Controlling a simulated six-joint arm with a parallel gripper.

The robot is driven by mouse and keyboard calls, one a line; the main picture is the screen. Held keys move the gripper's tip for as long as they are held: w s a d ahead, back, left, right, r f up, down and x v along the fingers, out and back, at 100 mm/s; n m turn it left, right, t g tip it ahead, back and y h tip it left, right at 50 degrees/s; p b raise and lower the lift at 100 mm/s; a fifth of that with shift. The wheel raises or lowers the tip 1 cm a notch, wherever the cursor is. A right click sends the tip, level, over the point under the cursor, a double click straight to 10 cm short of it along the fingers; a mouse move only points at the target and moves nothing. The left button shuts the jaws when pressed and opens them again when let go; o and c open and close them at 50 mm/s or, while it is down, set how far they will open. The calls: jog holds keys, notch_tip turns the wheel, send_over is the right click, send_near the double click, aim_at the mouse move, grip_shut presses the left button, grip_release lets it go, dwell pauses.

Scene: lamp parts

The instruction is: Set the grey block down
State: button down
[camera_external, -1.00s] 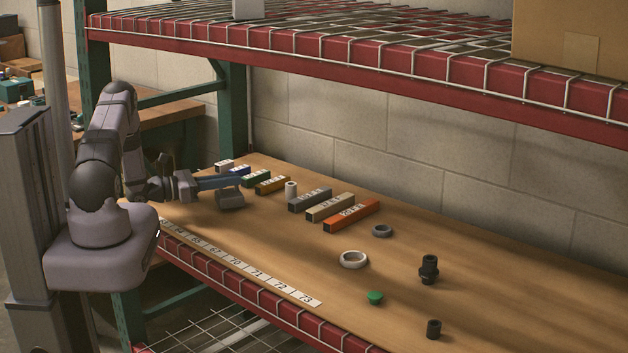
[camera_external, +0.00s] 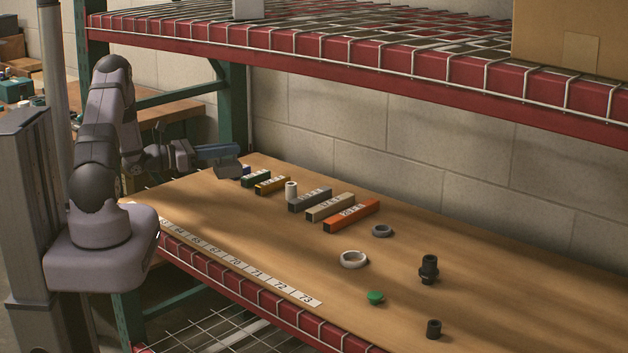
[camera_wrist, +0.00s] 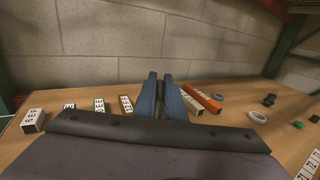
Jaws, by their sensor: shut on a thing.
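My gripper (camera_external: 220,152), with blue fingers, is raised above the far left end of the wooden board. It is shut on a plain dark grey block (camera_external: 228,170) that hangs under the fingers, clear of the board. A second grey block (camera_external: 310,200), longer and with markings on top, lies in the row on the board, apart from my gripper.
A white ring (camera_external: 353,259) and black parts (camera_external: 429,268) lie to the right.

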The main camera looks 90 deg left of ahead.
jog(key=shift+w+r, duration=0.1)
jog(key=shift+r, duration=0.05)
jog(key=shift+w, duration=0.2)
jog(key=w+d+m+t+h+b, duration=0.1)
jog(key=w+d+m+h+b, duration=0.2)
jog(key=w+d, duration=1.2)
jog(key=h+b, duration=0.2)
jog(key=b, duration=0.3)
jog(key=shift+d+m+h, duration=0.25)
jog(key=shift+m+h, duration=0.15)
jog(key=shift+f+b, duration=0.95)
jog(key=shift+f, duration=3.9)
jog(key=shift+f, duration=0.15)
